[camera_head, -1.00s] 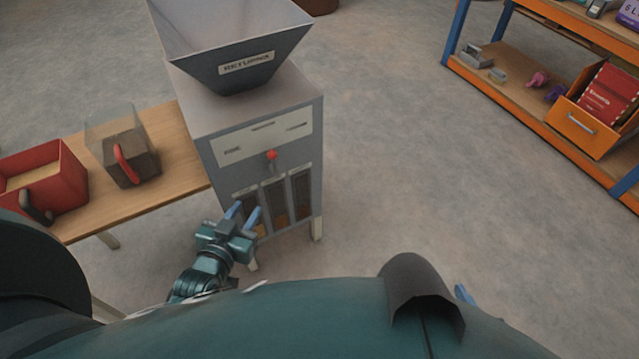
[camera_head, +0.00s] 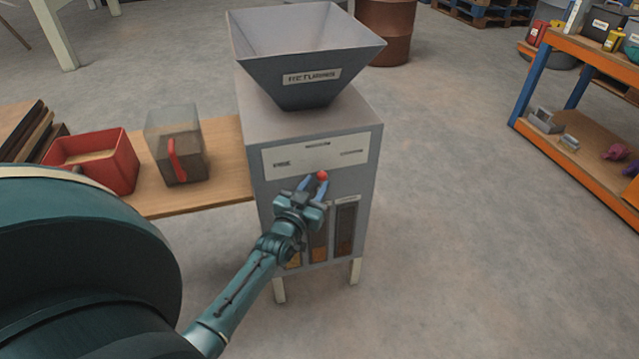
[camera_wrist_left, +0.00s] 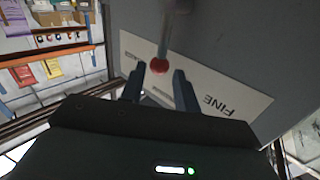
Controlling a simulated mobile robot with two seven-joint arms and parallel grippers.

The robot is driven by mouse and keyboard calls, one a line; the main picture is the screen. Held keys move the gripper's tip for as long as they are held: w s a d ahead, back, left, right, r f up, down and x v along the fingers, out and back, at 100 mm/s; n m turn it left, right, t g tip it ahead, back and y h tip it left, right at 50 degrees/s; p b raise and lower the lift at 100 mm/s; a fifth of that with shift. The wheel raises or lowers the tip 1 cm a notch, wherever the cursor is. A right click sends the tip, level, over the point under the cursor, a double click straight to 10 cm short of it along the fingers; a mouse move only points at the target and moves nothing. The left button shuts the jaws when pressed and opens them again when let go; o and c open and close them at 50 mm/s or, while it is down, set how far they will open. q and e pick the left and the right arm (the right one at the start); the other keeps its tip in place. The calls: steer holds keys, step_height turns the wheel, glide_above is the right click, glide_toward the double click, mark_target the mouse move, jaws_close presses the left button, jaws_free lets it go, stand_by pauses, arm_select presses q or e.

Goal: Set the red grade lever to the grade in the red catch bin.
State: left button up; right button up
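The red grade lever's round knob (camera_head: 322,175) sticks out of the grey machine below the middle mark of a white label plate (camera_head: 300,156). The plate's left mark seems to read FINE; the others are too small to read. In the left wrist view the knob (camera_wrist_left: 159,66) is at the fingertips, between the two spread fingers. My left gripper (camera_head: 313,184) is open at the knob; contact cannot be told. The red catch bin (camera_head: 128,168) stands on the wooden table, with pale tan material inside; its grain is hard to judge. My right gripper is out of view.
A hopper (camera_head: 310,78) labelled RETURNS tops the machine. Dark and amber windows (camera_head: 345,228) are below the lever. A clear-walled box (camera_head: 180,160) with brown contents and a red handle stands beside the bin. Orange shelving (camera_head: 570,150) is at right; floor between is clear.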

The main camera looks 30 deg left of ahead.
arm_select(q)
steer(key=shift+w+a, duration=0.15)
steer(key=shift+w, duration=0.55)
steer(key=shift+w+a, duration=0.1)
steer(key=shift+w, duration=0.6)
jaws_close()
